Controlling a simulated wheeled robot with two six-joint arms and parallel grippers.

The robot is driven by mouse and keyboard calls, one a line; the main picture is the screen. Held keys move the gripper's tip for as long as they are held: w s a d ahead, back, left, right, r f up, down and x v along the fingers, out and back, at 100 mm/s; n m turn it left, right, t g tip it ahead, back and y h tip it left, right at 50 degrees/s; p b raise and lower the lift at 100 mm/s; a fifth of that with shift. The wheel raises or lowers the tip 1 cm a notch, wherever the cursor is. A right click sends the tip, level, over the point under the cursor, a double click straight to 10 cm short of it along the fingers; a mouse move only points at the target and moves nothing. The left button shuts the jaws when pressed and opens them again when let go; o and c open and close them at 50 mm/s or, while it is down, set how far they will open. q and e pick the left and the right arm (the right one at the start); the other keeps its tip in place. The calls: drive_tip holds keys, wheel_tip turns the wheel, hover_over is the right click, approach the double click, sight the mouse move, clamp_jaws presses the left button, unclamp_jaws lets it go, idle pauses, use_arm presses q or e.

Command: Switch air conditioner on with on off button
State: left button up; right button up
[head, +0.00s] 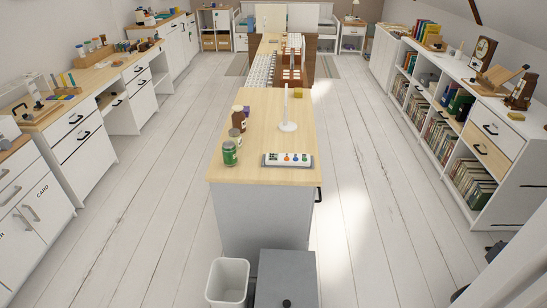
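I cannot make out an air conditioner or its on/off button for certain in the head view. A white panel (287,160) with a row of small coloured round parts, including blue, orange and green, lies near the front right of the island's wooden top (262,125). It is too small to tell whether these are buttons or what the panel is. Neither of my grippers is in view.
A green can (229,153), brown bottles (238,118) and a white upright stand (288,125) are on the island. A white bin (227,281) and a grey box (287,278) stand before it. Plank floor (365,190) is clear on both sides.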

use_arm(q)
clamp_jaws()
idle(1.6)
